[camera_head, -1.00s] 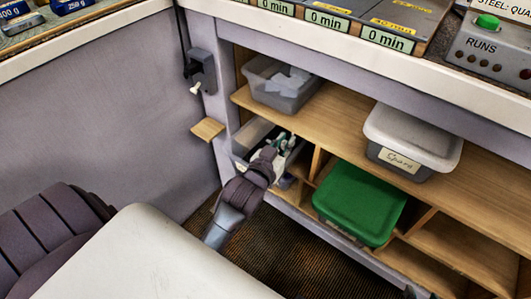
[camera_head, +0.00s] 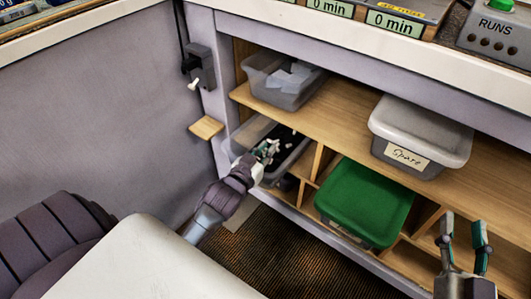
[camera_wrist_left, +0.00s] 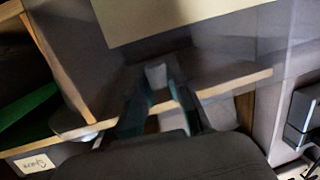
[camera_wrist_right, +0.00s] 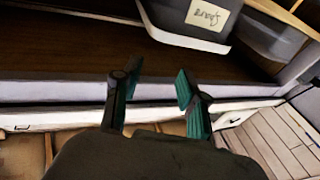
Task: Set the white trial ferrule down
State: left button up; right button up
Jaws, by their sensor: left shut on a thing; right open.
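My left gripper (camera_head: 265,152) is over the near left edge of the open grey bin (camera_head: 298,158) on the lower shelf. It is shut on a small pale piece, which looks like the white trial ferrule (camera_wrist_left: 156,75), between its fingertips in the left wrist view. That view is blurred, and the ferrule's exact shape is unclear. The bin holds dark contents and some small white bits. My right gripper (camera_head: 464,236) is open and empty at the lower right, in front of the shelves; it also shows in the right wrist view (camera_wrist_right: 154,84).
A clear bin of pale pieces (camera_head: 284,82) stands on the upper shelf, with a grey lidded box labelled Spare (camera_head: 420,135) to its right. A green-lidded box (camera_head: 365,200) is below. A small wooden ledge (camera_head: 206,127) juts out at left. The counter overhangs the shelves.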

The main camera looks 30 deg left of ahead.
pick_arm(q)
jog(key=shift+f, duration=0.1)
pick_arm(e)
jog(key=shift+r, duration=0.2)
pick_arm(q)
jog(key=shift+f, duration=0.55)
pick_arm(e)
jog(key=shift+s+r+t, duration=0.15)
jog(key=shift+r+t, duration=0.15)
jog(key=shift+t, duration=0.1)
jog(key=shift+r, duration=0.1)
pick_arm(q)
jog(key=o, duration=0.7)
jog(key=shift+c, duration=0.2)
